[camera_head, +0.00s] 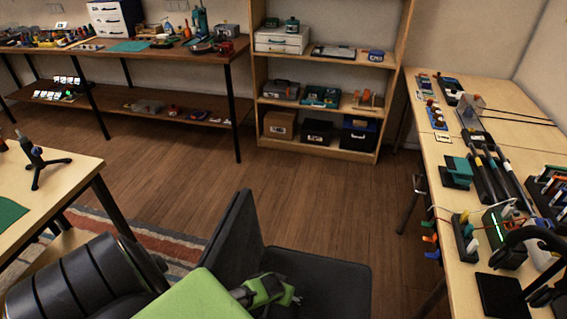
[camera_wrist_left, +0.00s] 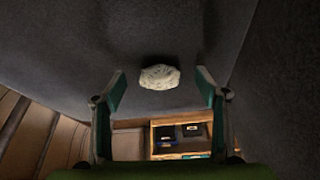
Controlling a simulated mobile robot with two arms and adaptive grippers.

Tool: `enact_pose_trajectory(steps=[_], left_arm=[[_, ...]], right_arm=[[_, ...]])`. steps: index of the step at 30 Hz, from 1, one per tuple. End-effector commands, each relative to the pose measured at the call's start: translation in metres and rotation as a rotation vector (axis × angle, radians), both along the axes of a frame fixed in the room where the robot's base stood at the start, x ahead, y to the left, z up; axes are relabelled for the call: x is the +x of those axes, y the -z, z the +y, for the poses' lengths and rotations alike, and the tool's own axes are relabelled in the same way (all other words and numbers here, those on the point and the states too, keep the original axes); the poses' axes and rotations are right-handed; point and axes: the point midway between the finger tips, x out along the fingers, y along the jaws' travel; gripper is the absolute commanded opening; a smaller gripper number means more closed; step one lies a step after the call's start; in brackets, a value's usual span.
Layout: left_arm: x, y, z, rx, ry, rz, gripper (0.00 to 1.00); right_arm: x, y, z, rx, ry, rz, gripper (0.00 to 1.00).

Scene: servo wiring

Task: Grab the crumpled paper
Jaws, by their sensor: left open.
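The crumpled paper (camera_wrist_left: 160,78) is a small pale, wrinkled lump against a dark grey surface in the left wrist view. My left gripper (camera_wrist_left: 160,73) is open, with one finger on each side of the paper in the picture. No contact shows, and I cannot tell the exact distance. In the head view my green left arm reaches over a dark grey chair (camera_head: 325,275). The paper is not visible there. My right gripper is not in view.
A workbench (camera_head: 490,95) with tools and devices stands at the right. A shelf unit (camera_head: 325,75) and another bench (camera_head: 140,50) stand at the back. A light table (camera_head: 62,152) is at the left. The wooden floor (camera_head: 300,185) between them is clear.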

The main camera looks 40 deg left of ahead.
Motion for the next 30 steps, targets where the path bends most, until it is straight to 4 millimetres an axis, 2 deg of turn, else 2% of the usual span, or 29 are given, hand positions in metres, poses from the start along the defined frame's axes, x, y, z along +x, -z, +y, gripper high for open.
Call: enact_pose_trajectory(steps=[1,2,5,20,26,30], left_arm=[[0.000,0.000,0.000,0.000,0.000,0.000,0.67],[0.000,0.000,0.000,0.000,0.000,0.000,0.61],[0.000,0.000,0.000,0.000,0.000,0.000,0.39],[0.000,-0.006,0.000,0.001,0.001,-0.001,0.38],[0.000,-0.031,0.000,0.000,0.001,-0.001,0.38],[-0.018,-0.053,-0.003,-0.001,0.003,0.002,0.38]], right_arm=[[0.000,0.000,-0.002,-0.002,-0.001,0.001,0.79],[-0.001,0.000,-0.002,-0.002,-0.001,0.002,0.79],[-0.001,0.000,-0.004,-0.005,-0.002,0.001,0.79],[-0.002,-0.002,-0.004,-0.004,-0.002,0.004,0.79],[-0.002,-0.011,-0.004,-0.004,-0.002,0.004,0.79],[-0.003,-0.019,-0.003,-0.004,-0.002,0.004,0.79]])
